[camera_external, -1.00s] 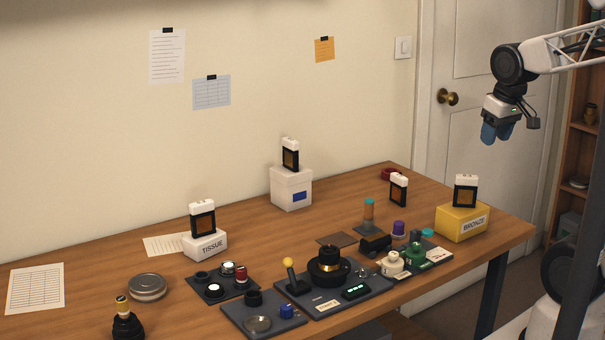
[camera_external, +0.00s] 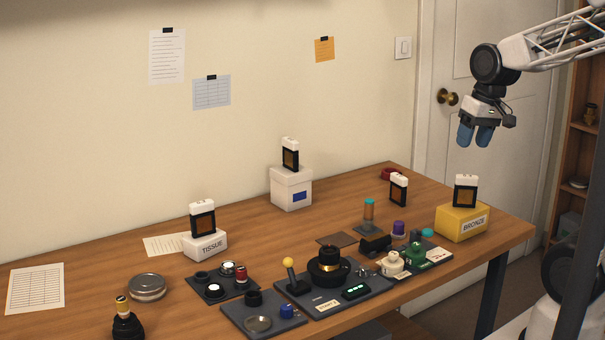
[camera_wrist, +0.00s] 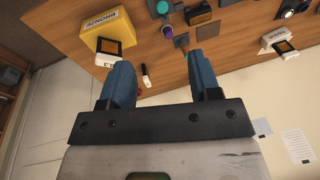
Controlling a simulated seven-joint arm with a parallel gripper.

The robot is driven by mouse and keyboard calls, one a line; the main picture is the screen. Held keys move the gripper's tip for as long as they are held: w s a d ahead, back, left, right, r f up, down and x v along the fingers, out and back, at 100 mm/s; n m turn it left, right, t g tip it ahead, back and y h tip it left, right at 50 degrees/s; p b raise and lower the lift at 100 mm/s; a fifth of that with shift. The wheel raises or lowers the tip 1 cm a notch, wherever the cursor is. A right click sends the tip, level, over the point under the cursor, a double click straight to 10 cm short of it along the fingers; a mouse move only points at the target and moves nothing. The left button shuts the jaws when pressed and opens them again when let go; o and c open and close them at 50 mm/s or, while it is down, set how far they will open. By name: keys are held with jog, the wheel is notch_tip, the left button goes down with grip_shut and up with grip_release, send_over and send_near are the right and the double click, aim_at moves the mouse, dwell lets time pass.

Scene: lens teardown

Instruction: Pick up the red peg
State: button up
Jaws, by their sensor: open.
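A small dark red peg (camera_external: 241,273) stands upright on a dark plate (camera_external: 212,293), beside a white-ringed round part, in the external view. I cannot make it out in the wrist view. My gripper (camera_external: 475,135) has blue fingers and hangs high in the air above the right end of the table, far to the right of the peg. The fingers are apart and nothing is between them; they also show in the wrist view (camera_wrist: 160,85).
A yellow BRONZE box (camera_external: 463,222), a white TISSUE box (camera_external: 205,245) and a taller white box (camera_external: 291,190) each carry a dark framed card. Dark plates (camera_external: 330,302) with knobs and cylinders fill the front. A red ring (camera_external: 390,174) lies at the back.

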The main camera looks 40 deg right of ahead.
jog(key=w+a+f+m+g+y, duration=0.1)
jog(key=w+a+f+m+y, duration=0.15)
jog(key=w+a, duration=0.4)
jog(key=w+a+f+m+g+y, duration=0.2)
jog(key=w+a+f+y, duration=0.1)
jog(key=a, duration=0.6)
jog(key=m+y, duration=0.5)
jog(key=m, duration=0.2)
send_near(240, 269)
jog(key=s+d+r, duration=0.4)
jog(key=d+r, duration=0.2)
jog(key=r, duration=0.1)
jog(key=w+a+f+m, duration=0.1)
jog(key=a+f, duration=0.1)
jog(key=f, duration=0.1)
jog(key=w+a+f+m+y, duration=0.1)
jog(key=a+f+m, duration=0.1)
jog(key=a, duration=0.1)
jog(key=w+a+f+m+t, duration=0.1)
jog(key=a+f+m, duration=0.1)
jog(key=a+f, duration=0.1)
jog(key=shift+a+f, duration=0.15)
jog(key=shift+f, duration=0.2)
jog(key=shift+w+a+f+y, duration=0.15)
jog(key=shift+a+f+y, duration=0.1)
jog(key=shift+a+f, duration=0.15)
jog(key=shift+x, duration=1.25)
